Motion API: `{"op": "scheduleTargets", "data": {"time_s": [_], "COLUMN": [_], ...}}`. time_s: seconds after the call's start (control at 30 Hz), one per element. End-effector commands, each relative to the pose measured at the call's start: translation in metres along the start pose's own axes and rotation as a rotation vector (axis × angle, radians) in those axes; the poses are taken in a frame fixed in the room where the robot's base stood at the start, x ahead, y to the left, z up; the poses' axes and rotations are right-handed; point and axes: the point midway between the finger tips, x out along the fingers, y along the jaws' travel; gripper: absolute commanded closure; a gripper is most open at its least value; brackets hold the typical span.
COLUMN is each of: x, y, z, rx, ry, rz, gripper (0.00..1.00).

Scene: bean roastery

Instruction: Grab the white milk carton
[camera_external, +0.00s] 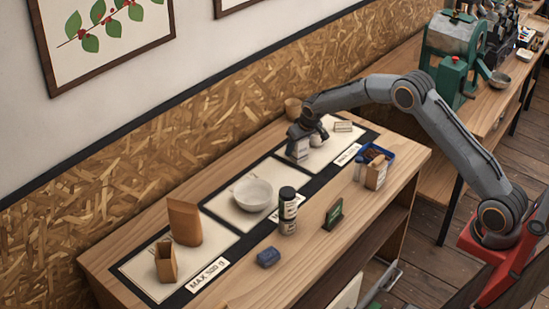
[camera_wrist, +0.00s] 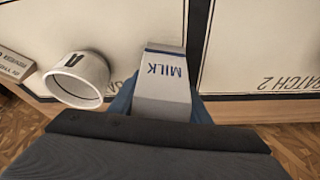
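The white milk carton (camera_wrist: 163,72) is in the middle of the wrist view, with dark blue MILK lettering that reads upside down. In the external view the carton (camera_external: 298,150) is at the far mat section, directly below my gripper (camera_external: 307,133). In the wrist view my gripper (camera_wrist: 161,103) has a blue finger on each side of the carton. No clear gap shows, but whether the fingers press on it cannot be seen. The carton's lower part is hidden from the wrist camera.
A white mug (camera_wrist: 80,80) stands close to the carton. The wall panel (camera_external: 230,100) runs along the counter's back.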

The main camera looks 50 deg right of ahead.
Motion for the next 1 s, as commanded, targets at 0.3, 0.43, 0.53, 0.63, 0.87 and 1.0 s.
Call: {"op": "scheduleTargets", "data": {"time_s": [0.3, 0.43, 0.53, 0.63, 0.87, 1.0], "x": [0.0, -0.006, -0.018, -0.036, -0.074, -0.088], "y": [0.0, 0.0, 0.0, 0.0, 0.0, 0.0], "z": [0.0, -0.004, -0.009, -0.017, -0.032, -0.037], "rx": [0.0, 0.0, 0.0, 0.001, 0.001, 0.0], "ry": [0.0, 0.003, 0.004, 0.005, 0.003, 0.003], "rz": [0.0, 0.0, 0.0, -0.001, -0.001, -0.001], "gripper": [0.78, 0.78, 0.78, 0.78, 0.78, 0.78]}}
